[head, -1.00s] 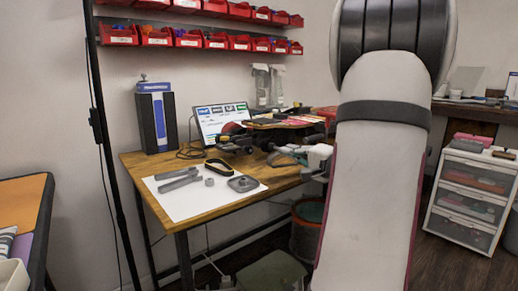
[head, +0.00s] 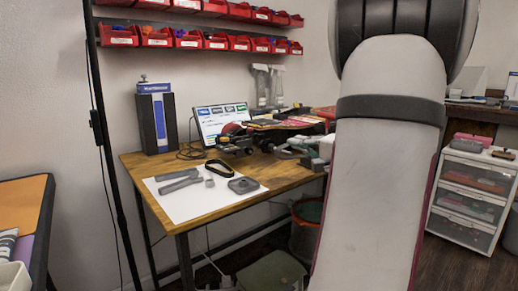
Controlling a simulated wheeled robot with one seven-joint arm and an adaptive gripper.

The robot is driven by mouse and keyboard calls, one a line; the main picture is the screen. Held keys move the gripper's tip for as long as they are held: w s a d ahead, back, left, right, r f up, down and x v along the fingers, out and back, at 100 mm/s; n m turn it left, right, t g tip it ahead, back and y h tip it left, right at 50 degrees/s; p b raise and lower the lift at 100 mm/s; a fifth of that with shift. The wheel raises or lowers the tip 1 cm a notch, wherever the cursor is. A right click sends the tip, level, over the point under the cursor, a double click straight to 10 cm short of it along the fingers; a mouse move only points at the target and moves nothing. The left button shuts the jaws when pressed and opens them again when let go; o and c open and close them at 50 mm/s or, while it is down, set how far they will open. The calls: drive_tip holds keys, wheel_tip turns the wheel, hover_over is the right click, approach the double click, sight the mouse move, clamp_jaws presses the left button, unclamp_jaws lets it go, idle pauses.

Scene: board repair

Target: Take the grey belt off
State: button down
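The board (head: 285,123) lies on the wooden workbench, with dark wheels and trucks (head: 236,143) at its near end. I cannot make out a grey belt for certain at this size. A black belt loop (head: 218,168) lies at the edge of the white sheet (head: 205,203). My arm fills the right-centre of the view and reaches to the bench's right side. My gripper (head: 290,149) is small and blurred beside the board's near side. Its fingers merge with the grey parts there, so I cannot tell whether it is open or holds anything.
Grey tools (head: 180,182) and a grey part (head: 243,185) lie on the white sheet. A drawer unit (head: 468,200) stands right. A bin (head: 307,225) is below.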

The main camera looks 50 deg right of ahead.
drive_tip(key=s+r, duration=0.2)
drive_tip(key=r, duration=0.1)
drive_tip(key=shift+s+a+r+p, duration=0.2)
drive_tip(key=shift+s+a+p, duration=0.15)
drive_tip(key=shift+s, duration=0.05)
idle(0.6)
